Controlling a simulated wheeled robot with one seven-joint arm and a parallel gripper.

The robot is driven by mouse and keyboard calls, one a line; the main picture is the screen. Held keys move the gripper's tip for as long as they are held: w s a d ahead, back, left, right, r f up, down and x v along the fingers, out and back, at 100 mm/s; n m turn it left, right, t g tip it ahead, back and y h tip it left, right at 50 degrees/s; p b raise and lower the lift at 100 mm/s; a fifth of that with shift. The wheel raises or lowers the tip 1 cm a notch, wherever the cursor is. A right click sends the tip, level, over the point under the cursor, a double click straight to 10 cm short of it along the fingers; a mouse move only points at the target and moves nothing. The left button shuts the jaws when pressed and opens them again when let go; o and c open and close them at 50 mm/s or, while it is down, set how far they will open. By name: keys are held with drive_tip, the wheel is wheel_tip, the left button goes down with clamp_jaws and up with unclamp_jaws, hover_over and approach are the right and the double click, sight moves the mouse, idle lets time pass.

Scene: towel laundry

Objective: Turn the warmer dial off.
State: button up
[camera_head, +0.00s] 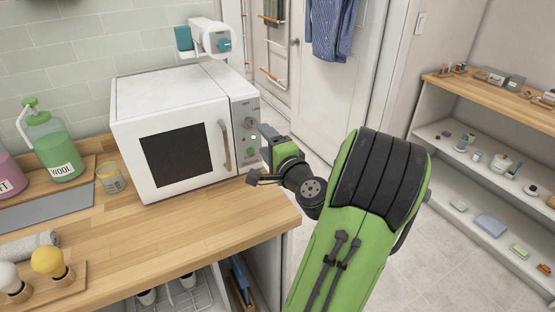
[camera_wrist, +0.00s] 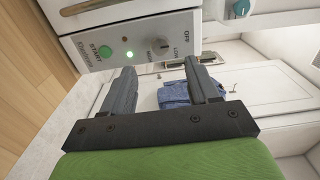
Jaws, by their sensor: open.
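The white warmer (camera_head: 165,95) stands on the wooden counter, its door shut. Its grey dial (camera_wrist: 160,45) is on the control panel, beside the OFF and LOW labels; I cannot tell exactly which mark it points at. The dial also shows in the head view (camera_head: 250,123). My gripper (camera_wrist: 160,68) is open and empty, just in front of the panel. The dial appears between the two fingertips in the wrist view, apart from them.
A green WOOL bottle (camera_head: 52,145) and a candle jar (camera_head: 110,177) stand left of the warmer. The warmer's door handle (camera_head: 224,145) is left of my gripper. A white device (camera_head: 210,38) is behind the warmer. Open floor (camera_head: 435,240) lies right of the counter.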

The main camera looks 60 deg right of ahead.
drive_tip(key=b+v, duration=0.2)
drive_tip(key=v, duration=0.4)
drive_tip(key=shift+s+a, duration=0.2)
drive_tip(key=shift+s, duration=0.1)
drive_tip(key=shift+w+a, duration=0.1)
